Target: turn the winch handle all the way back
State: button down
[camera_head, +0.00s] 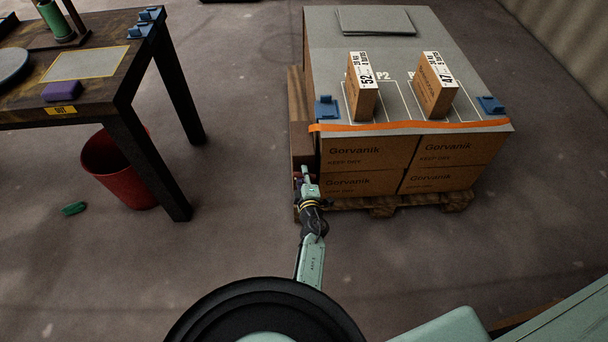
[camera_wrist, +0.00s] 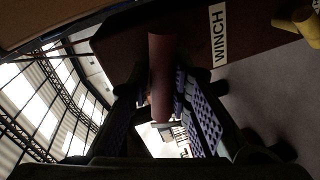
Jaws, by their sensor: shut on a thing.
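The winch handle (camera_wrist: 160,65) is a dull red cylinder in the wrist view. My gripper (camera_wrist: 172,100) has its two fingers with purple dimpled pads on either side of it, shut on it. The dark maroon winch body (camera_wrist: 262,32) lies behind, with a white label (camera_wrist: 218,34) reading WINCH. In the head view my gripper (camera_head: 302,178) is low at the left front corner of the carton stack, and the handle is mostly hidden there. How far the handle is turned cannot be told.
A carton stack (camera_head: 360,182) on a wooden pallet (camera_head: 420,204) stands right beside my gripper, with two small boxes on top. A dark workbench (camera_head: 118,100) and a red bin (camera_head: 118,178) stand at the left. A green object (camera_head: 74,209) lies on the floor. Floor between bench and stack is clear.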

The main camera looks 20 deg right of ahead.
jog(key=shift+a+n+h+b, duration=0.1)
jog(key=shift+n+h+b, duration=0.25)
jog(key=shift+n, duration=0.85)
jog(key=c, duration=1.5)
grip_release()
jog(key=shift+o, duration=0.2)
jog(key=v, duration=0.7)
jog(key=shift+s, duration=0.2)
